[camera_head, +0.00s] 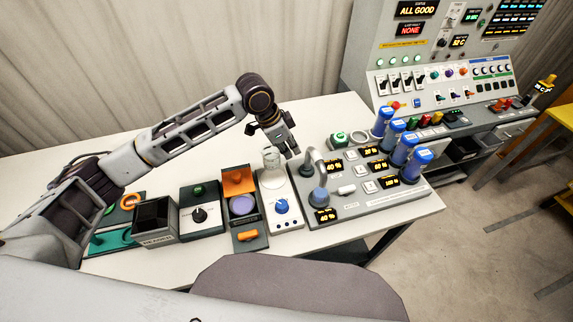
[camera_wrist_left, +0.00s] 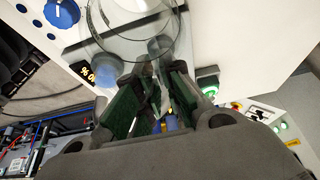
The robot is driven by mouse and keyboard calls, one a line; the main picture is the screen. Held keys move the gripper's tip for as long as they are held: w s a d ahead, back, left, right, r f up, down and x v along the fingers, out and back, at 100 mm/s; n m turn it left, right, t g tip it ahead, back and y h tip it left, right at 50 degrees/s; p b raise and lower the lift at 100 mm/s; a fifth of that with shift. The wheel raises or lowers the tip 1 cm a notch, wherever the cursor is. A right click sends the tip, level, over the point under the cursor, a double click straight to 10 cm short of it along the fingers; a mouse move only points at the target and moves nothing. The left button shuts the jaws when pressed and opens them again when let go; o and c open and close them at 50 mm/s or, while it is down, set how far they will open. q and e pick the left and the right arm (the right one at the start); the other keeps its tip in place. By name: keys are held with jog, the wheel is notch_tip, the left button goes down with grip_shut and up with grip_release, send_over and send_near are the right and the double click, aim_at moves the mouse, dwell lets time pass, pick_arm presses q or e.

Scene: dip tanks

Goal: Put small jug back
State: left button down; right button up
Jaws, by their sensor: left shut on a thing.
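The small jug (camera_head: 271,157) is clear glass. It is upright at the back end of a white unit with a blue knob (camera_head: 282,206). I cannot tell whether its base touches the unit. My left gripper (camera_head: 289,151) is on the jug's right side in the head view. In the left wrist view the green-padded fingers (camera_wrist_left: 158,100) are closed around a clear part of the jug (camera_wrist_left: 130,32), seemingly its handle; the fingers partly hide it. My right gripper is in neither view.
Right of the jug, a grey panel (camera_head: 350,207) holds a curved spout, displays and several blue-capped cylinders (camera_head: 384,121). To the left are an orange unit (camera_head: 238,179), a knob unit (camera_head: 200,220) and a dark open bin (camera_head: 155,222). The table behind them is clear.

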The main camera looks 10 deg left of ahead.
pick_arm(q)
jog(key=shift+f, duration=0.95)
jog(key=shift+f, duration=2.5)
jog(key=shift+p, duration=0.3)
jog(key=c, duration=1.5)
grip_release()
jog(key=shift+f, duration=0.1)
jog(key=shift+c, duration=0.2)
jog(key=v, duration=1.2)
jog(key=shift+a+b, duration=0.1)
jog(key=shift+b, duration=0.25)
